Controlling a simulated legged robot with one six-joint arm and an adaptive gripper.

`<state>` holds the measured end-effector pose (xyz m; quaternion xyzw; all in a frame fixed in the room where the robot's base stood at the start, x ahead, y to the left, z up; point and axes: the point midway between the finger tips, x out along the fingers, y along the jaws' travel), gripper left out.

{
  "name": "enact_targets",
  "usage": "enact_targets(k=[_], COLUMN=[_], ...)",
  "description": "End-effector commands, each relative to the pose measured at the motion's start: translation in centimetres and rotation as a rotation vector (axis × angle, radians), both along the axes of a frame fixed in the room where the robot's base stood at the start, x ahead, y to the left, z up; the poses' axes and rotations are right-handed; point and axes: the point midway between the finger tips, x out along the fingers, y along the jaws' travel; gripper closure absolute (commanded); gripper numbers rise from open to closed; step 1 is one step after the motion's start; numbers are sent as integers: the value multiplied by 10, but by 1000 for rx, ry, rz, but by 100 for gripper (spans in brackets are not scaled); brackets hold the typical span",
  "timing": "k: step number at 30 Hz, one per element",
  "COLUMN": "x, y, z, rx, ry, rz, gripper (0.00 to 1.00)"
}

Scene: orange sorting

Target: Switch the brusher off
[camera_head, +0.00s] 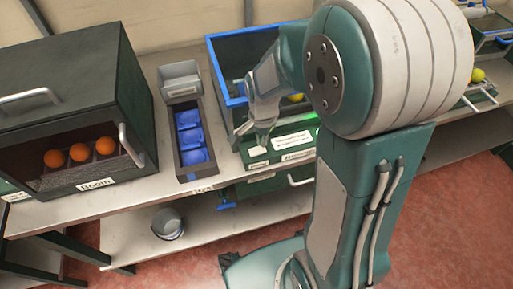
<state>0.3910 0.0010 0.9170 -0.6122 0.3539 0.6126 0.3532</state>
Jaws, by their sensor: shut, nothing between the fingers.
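The brusher (229,78) appears to be the dark green machine with a blue-rimmed bin, behind my arm. Its front panel (254,163) carries white labels, and a green light (316,131) glows at the panel's right side beside my arm. My gripper (262,140) is shut and empty, pointing down at the panel close to a white label. I cannot tell whether it touches the panel. My arm hides the right part of the machine, and no switch shows clearly.
A metal bucket (168,224) sits on the lower shelf.

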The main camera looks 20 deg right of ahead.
Motion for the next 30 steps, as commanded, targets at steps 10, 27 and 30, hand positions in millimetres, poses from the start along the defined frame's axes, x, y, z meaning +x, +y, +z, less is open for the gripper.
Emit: enact_targets(k=[10, 27, 30], x=[0, 0, 0], y=[0, 0, 0], z=[-5, -12, -13], rx=[0, -1, -1], ry=[0, 1, 1], rz=[0, 0, 0], gripper=[100, 100, 100])
